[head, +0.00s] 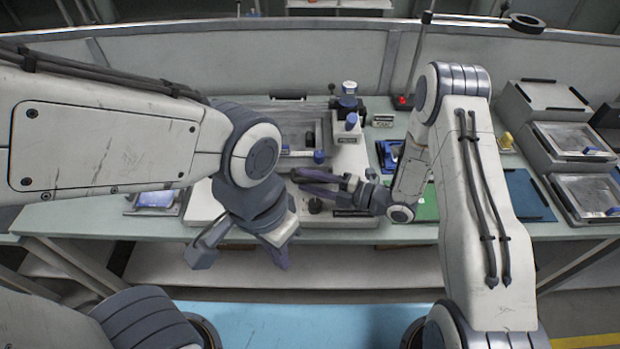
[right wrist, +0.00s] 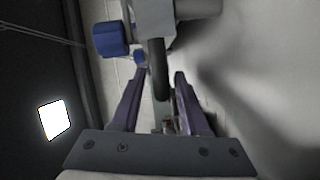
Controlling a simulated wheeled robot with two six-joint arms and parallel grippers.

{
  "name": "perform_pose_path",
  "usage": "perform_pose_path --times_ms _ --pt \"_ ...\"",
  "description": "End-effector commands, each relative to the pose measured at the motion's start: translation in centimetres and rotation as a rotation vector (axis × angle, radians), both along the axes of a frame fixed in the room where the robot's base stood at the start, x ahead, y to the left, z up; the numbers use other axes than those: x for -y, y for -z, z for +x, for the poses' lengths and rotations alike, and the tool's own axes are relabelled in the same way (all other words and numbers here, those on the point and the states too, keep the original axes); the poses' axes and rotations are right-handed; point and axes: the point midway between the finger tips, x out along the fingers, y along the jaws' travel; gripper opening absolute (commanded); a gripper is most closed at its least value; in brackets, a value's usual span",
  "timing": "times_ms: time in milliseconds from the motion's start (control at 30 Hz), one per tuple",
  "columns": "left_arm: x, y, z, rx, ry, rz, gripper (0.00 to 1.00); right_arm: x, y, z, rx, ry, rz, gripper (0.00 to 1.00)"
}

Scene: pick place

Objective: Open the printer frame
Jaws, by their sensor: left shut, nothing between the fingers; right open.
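The printer stands in the middle of the bench, with its grey rectangular frame (head: 294,123) lying flat and blue knobs (head: 319,156) near its front. My left arm hides part of its left side. My right gripper (head: 306,181) reaches in from the right, low over the printer's front, with its purple fingers apart. In the right wrist view, a dark rounded bar (right wrist: 158,82) extends between the open fingers; contact cannot be told. A blue knob (right wrist: 110,40) lies beyond them at the upper left. My left gripper (head: 281,258) is shut and empty, pointing down before the bench's front edge.
A small tablet-like device (head: 155,200) lies on the bench at the left. A green mat (head: 426,206) and a dark blue panel (head: 525,195) lie at the right. Stacked grey framed trays (head: 573,139) stand at the far right. A ring-shaped lamp (head: 527,20) hangs above the bench.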

Motion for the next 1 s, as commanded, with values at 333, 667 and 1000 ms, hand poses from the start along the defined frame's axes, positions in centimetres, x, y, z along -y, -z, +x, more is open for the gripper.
perform_pose_path --times_ms 333,667,1000 --pt "0.0 0.0 0.0 0.0 0.0 0.0 0.0 -0.05 0.03 0.04 0.0 0.001 0.0 0.14" --pt "0.0 0.0 0.0 0.0 0.0 0.0 0.0 0.0 0.04 0.02 -0.001 0.001 -0.001 0.0" --pt "0.0 0.0 0.0 0.0 0.0 0.0 0.0 0.03 0.05 0.01 -0.001 0.002 -0.001 0.0"
